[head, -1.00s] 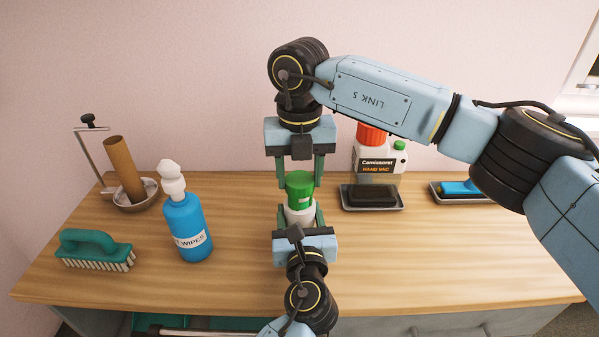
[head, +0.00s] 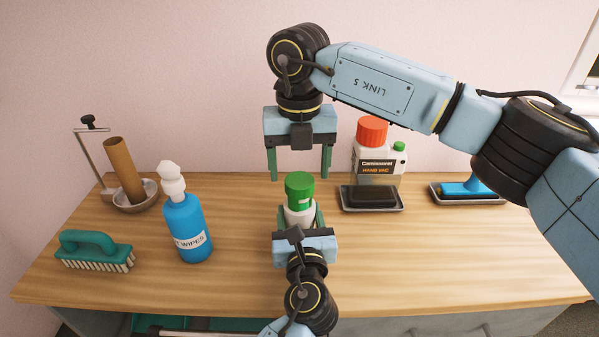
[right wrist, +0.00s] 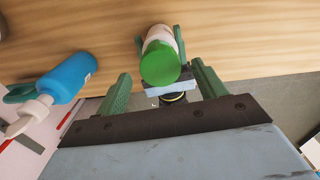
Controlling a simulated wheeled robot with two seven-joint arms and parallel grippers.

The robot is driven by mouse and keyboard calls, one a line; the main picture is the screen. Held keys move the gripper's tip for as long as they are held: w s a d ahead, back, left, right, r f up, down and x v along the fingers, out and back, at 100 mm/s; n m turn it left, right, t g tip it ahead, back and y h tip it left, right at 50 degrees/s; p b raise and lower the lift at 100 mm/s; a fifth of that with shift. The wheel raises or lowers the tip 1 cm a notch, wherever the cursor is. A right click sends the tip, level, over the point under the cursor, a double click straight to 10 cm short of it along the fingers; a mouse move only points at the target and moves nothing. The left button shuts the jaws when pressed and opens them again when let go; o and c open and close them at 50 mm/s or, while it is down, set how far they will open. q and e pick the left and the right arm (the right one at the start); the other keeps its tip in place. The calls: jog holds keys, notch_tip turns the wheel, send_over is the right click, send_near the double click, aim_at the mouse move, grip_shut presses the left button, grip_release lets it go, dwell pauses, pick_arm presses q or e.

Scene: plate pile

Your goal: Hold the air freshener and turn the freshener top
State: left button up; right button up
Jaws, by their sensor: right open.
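The air freshener (head: 300,211) stands on the wooden counter, white-bodied with a green top (head: 299,186). My left gripper (head: 304,218) comes from the front, its green fingers on either side of the white body, shut on it. Its lower part is hidden behind that gripper. My right gripper (head: 300,176) is above and behind the freshener, fingers pointing down, open and empty, apart from the green top. In the right wrist view the green top (right wrist: 160,64) shows beyond the open fingers of the right gripper (right wrist: 160,85).
A blue wipes bottle (head: 187,228) and a teal brush (head: 94,250) stand on the left. A bowl (head: 136,201) with a cardboard tube is behind them. A sponge tray (head: 371,208), hand vac bottle (head: 392,162) and second tray (head: 470,199) are on the right. The right front counter is clear.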

aim_at(299, 179)
notch_tip(299, 179, up, 10)
dwell(0.3)
pick_arm(q)
jog(key=o, duration=1.2)
